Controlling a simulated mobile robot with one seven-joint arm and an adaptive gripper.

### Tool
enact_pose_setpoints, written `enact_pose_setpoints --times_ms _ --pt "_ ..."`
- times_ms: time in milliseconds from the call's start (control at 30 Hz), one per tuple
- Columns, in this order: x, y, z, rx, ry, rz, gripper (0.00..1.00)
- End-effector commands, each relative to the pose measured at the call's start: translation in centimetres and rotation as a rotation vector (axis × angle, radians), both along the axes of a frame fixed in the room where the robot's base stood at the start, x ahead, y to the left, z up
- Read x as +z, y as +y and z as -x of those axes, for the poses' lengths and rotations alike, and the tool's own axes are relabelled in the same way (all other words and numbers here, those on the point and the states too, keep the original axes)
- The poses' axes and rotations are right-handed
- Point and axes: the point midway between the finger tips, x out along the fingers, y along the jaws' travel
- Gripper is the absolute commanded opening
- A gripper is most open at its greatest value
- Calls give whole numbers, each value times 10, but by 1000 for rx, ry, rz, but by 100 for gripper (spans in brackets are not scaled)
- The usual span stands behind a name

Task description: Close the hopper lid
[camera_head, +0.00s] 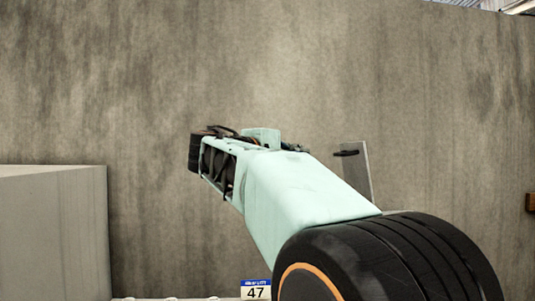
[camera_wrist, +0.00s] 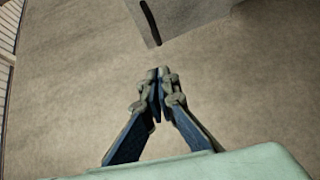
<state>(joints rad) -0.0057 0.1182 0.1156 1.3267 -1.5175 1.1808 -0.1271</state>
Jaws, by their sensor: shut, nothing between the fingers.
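A flat grey panel (camera_head: 356,176) with a dark handle (camera_head: 346,153) stands upright and slightly tilted behind my arm in the head view. It looks like the hopper lid, raised; its lower part is hidden by my arm. In the wrist view a grey panel (camera_wrist: 185,12) with a dark bar (camera_wrist: 150,22) shows at the top edge, likely the same lid. My gripper (camera_wrist: 158,73) is shut and empty, with its fingertips together just below that panel in the picture and apart from it. In the head view my arm hides most of the gripper.
A large grey box (camera_head: 55,235) stands at the left in the head view. A small sign with the number 47 (camera_head: 255,290) shows at the bottom. A stained concrete wall (camera_head: 300,60) fills the background. A small brown object (camera_head: 530,202) is at the right edge.

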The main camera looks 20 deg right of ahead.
Motion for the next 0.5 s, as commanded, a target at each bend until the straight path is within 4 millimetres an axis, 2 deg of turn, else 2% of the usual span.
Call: enact_pose_setpoints --times_ms 100,333,500 --pt "1 -25 -12 -6 3 -1 0" --pt "0 -67 -36 -4 3 -2 0" --pt "-1 -90 -27 -3 2 -1 0"
